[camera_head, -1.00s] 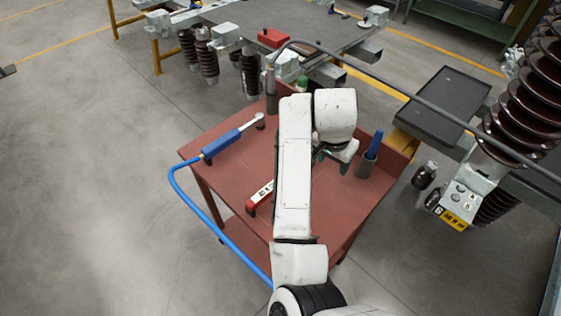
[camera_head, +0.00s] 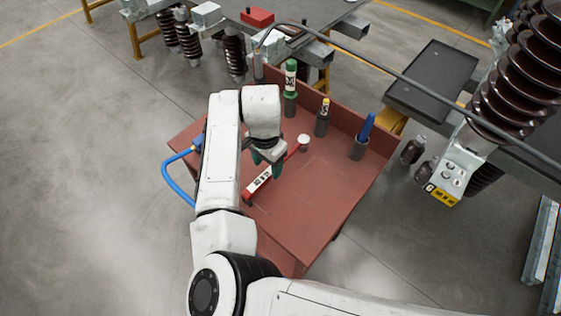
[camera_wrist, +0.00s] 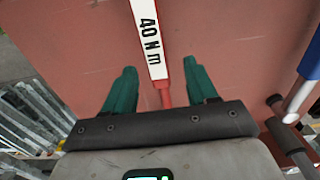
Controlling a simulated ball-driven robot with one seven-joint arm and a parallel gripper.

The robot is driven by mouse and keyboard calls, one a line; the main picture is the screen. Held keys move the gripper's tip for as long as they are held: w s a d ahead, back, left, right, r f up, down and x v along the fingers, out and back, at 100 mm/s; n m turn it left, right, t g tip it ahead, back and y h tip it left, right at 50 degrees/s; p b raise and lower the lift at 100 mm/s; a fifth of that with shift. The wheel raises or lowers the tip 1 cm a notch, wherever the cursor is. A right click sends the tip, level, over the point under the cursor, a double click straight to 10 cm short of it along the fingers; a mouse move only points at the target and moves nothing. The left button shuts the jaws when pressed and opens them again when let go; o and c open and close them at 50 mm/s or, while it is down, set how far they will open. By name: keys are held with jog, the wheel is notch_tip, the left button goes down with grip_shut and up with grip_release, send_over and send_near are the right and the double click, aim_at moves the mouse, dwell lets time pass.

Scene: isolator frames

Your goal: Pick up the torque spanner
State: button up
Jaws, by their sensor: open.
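The torque spanner (camera_head: 259,181), red with a white label, lies on the red trolley top in the head view. Its round pale head is at the far right end. In the wrist view the spanner (camera_wrist: 151,40) runs lengthwise up the picture, and its label reads 40 N m. My gripper (camera_wrist: 160,88) is open, with one green finger on each side of the spanner's thin red shaft, apart from it. In the head view my gripper (camera_head: 267,164) is over the spanner's middle and hides part of it. Height above the spanner is hard to tell.
The trolley top (camera_head: 310,205) is clear at front right.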

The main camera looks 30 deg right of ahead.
aim_at(269, 171)
jog(key=shift+s+d+f+p, duration=0.15)
jog(key=shift+f+p, duration=0.2)
jog(key=shift+f, duration=2)
jog(key=shift+c, duration=0.4)
grip_shut()
